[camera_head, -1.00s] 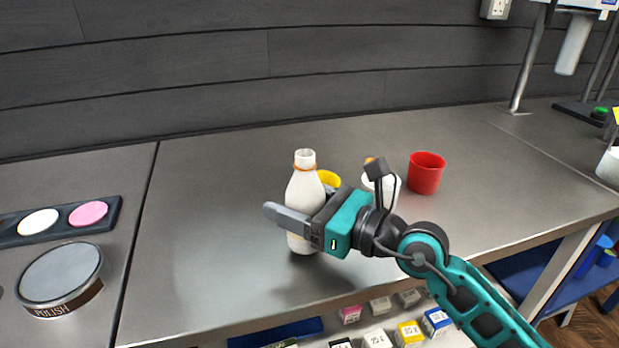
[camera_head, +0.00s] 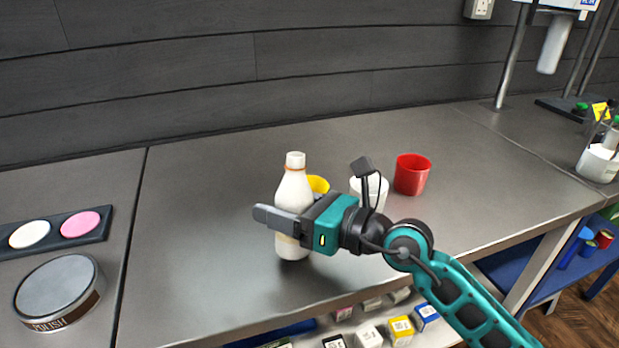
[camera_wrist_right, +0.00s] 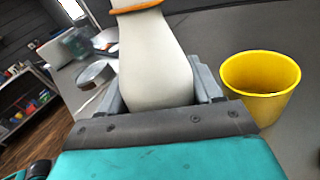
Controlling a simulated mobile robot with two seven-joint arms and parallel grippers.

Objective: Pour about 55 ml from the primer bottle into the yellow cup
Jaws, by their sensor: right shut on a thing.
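The white bottle (camera_head: 294,189) with an orange ring at its neck stands upright in the head view, and its lower end is near the counter. My right gripper (camera_head: 283,222) is shut around its body. In the right wrist view the bottle (camera_wrist_right: 152,60) sits between the two fingers (camera_wrist_right: 160,95). The yellow cup (camera_head: 318,184) is just behind and to the right of the bottle, partly hidden by the bottle and gripper. In the right wrist view the cup (camera_wrist_right: 262,85) stands apart, right of the fingers, and its visible inside looks empty. My left gripper is not in view.
A white cup (camera_head: 370,190) and a red cup (camera_head: 411,174) stand right of the yellow cup. A polish tin (camera_head: 57,288) and a tray with round pads (camera_head: 103,232) are at the left. The counter (camera_head: 200,240) left of the bottle is clear.

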